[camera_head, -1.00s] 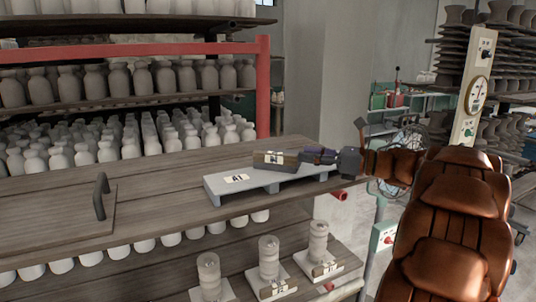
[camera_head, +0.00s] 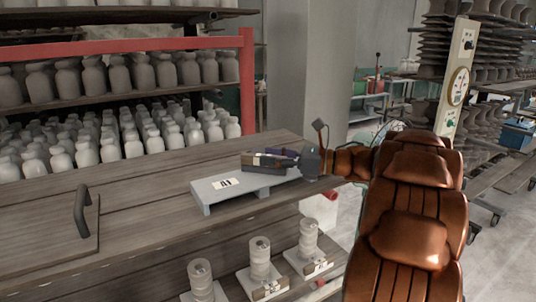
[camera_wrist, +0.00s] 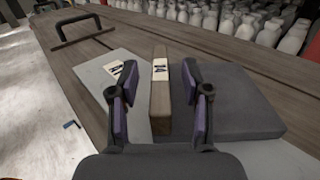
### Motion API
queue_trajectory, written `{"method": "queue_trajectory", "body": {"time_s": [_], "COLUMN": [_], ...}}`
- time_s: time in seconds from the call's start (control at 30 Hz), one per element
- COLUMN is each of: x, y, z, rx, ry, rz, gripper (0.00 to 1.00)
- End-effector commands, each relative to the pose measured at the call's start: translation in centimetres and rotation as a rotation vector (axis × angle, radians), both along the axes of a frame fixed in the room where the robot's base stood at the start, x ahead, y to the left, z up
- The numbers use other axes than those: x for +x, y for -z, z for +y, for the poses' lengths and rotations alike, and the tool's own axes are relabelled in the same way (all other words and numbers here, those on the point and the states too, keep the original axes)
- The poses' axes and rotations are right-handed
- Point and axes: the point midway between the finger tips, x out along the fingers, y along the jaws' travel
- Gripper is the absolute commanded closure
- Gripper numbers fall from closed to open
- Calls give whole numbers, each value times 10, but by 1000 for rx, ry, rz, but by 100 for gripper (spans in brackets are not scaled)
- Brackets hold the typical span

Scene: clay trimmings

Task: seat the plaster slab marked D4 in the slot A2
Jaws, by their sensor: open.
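The board carries a tag A1 (camera_head: 226,183); no A2 tag is readable. My gripper (camera_head: 283,156) is at the slab's right end.
A black-handled wooden panel (camera_head: 40,235) lies at left on the table. Several pale bottles (camera_head: 120,140) stand on racks behind. Below the table edge are grey cylinders on white plates (camera_head: 262,284). The table's front middle is clear.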

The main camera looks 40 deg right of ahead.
Motion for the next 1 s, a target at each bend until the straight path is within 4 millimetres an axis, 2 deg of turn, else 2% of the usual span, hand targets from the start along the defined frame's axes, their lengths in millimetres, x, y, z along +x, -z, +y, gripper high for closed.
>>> {"method": "queue_trajectory", "body": {"time_s": [0.2, 0.5, 0.9, 1.0], "x": [15, 17, 17, 17], "y": [-1, 1, 0, 1], "z": [13, 15, 14, 14], "rx": [1, 0, 0, -1], "ry": [2, 2, 2, 2], "rz": [1, 0, 0, 1], "gripper": [52, 52, 93, 100]}}
